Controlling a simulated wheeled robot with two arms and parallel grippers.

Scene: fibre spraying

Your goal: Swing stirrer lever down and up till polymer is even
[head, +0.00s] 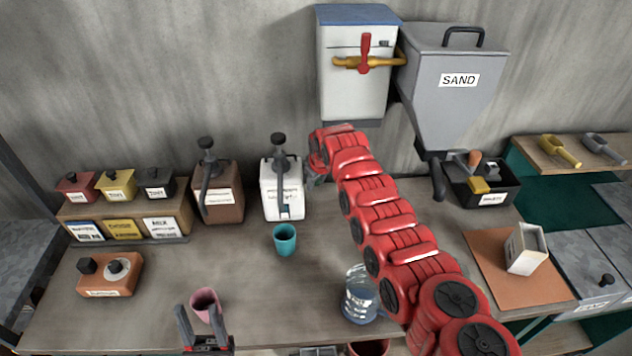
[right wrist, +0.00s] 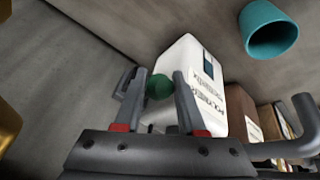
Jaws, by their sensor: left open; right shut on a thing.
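The white polymer dispenser (head: 283,190) with a black top stands at the back middle of the bench. It appears tilted in the right wrist view (right wrist: 200,75). A green knob (right wrist: 160,86), seemingly the end of the stirrer lever, sits at the side of the dispenser. My right gripper (right wrist: 155,85) is shut on this knob. In the head view my red right arm reaches to the dispenser's right side and hides the knob and most of the gripper. My left gripper (head: 200,320) is open at the front edge, just in front of a pink cup (head: 206,303). The polymer inside is not visible.
A teal cup (head: 285,240) stands in front of the dispenser. A brown dispenser (head: 217,190) is to its left. A clear jug (head: 361,295) stands close beside my right arm. The sand hopper (head: 453,85) hangs at the back right.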

